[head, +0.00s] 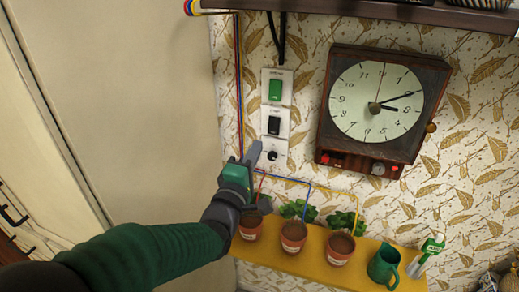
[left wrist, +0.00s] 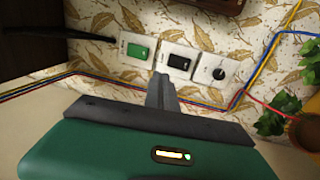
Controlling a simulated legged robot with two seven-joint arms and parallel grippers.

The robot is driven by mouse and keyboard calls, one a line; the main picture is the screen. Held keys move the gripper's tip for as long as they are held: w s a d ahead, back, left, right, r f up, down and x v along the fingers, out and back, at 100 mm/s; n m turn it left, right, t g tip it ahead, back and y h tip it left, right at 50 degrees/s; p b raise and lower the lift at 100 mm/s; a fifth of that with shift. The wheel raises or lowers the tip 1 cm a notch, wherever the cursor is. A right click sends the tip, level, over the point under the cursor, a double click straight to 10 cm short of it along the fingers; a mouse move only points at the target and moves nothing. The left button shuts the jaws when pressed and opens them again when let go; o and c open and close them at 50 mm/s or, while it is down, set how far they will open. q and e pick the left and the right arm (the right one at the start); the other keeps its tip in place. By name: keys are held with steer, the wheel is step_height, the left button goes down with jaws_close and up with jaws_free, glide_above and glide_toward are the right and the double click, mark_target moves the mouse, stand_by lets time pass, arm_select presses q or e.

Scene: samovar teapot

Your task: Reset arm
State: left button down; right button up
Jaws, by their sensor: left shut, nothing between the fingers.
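My left gripper (head: 254,152) reaches in from the left on a green-sleeved arm in the head view. Its fingers are shut with nothing between them. The fingertips are just left of the lower part of the wall switch panel (head: 275,117). In the left wrist view, the shut fingers (left wrist: 161,84) point at the panel's green switch (left wrist: 138,50) and black switch (left wrist: 179,62). A round black knob (left wrist: 218,73) is on the panel beside them. I cannot tell whether the fingertips touch the panel. My right gripper is out of view.
A square wall clock (head: 378,102) hangs right of the panel. Below, a yellow shelf (head: 325,275) holds several plant pots (head: 293,236) and a green watering can (head: 384,266). Coloured wires (head: 239,80) run along the wall. A dark shelf (head: 420,14) is above. A beige panel (head: 130,100) stands left.

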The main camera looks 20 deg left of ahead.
arm_select(q)
steer(key=s+f+m+g, duration=0.3)
steer(key=f+m+g, duration=0.1)
steer(key=f, duration=0.5)
steer(key=s+f+m+g, duration=0.2)
steer(key=f+m+g, duration=0.2)
steer(key=f, duration=0.5)
steer(key=s+a+f+m+g, duration=0.1)
steer(key=s+f+m+g, duration=0.3)
steer(key=s, duration=0.5)
steer(key=s+a+f+m+g, duration=0.1)
steer(key=s+f+m+g, duration=0.3)
steer(key=s+f, duration=0.3)
steer(key=shift+s+f+m+g+y, duration=0.3)
steer(key=shift+s+m+g, duration=0.1)
steer(key=shift+s+m, duration=0.45)
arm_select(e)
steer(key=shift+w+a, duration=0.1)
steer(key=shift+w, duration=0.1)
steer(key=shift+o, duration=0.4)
